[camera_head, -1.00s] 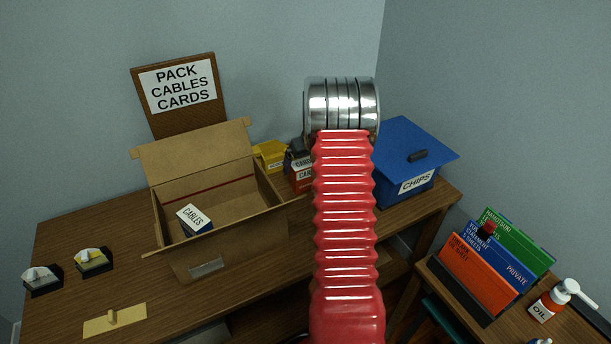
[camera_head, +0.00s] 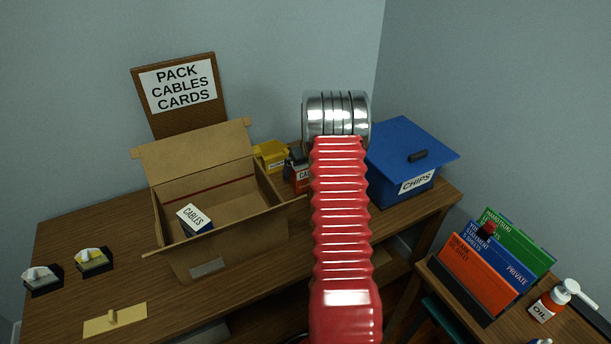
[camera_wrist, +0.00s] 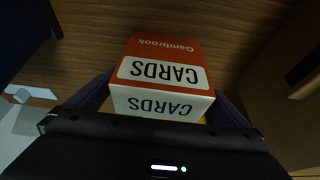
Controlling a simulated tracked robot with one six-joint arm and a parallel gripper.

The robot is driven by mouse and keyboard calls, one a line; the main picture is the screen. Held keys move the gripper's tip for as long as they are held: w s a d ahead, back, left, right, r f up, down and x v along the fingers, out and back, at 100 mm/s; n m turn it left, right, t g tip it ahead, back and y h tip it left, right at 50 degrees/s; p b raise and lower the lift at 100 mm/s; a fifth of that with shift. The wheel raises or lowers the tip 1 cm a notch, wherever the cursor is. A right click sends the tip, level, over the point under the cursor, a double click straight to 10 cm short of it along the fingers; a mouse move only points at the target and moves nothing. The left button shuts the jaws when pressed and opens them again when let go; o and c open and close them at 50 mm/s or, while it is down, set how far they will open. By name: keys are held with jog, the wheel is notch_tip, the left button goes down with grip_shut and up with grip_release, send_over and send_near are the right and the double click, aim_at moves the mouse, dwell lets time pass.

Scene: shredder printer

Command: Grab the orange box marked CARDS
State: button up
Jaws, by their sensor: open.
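The orange box marked CARDS (camera_wrist: 165,58) is in the wrist view, its orange face and white label upside down in the picture. It stands on the wooden table. My gripper (camera_wrist: 160,100) is open, with a dark finger on each side of the box's near end; I cannot tell whether they touch it. In the head view only a small part of the orange box (camera_head: 301,180) shows, left of my arm.
An open cardboard carton (camera_head: 228,234) holds a box marked CABLES (camera_head: 195,219). A yellow box (camera_head: 270,155) stands behind. A blue CHIPS box (camera_head: 400,165) is right of my arm. A sign (camera_head: 180,87) lists PACK, CABLES, CARDS. The table's left part has free room.

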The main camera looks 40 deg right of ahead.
jog(key=shift+c, duration=0.5)
jog(key=c, duration=1)
jog(key=shift+r, duration=0.1)
notch_tip(320, 180, up, 28)
jog(key=shift+f, duration=0.1)
dwell(0.5)
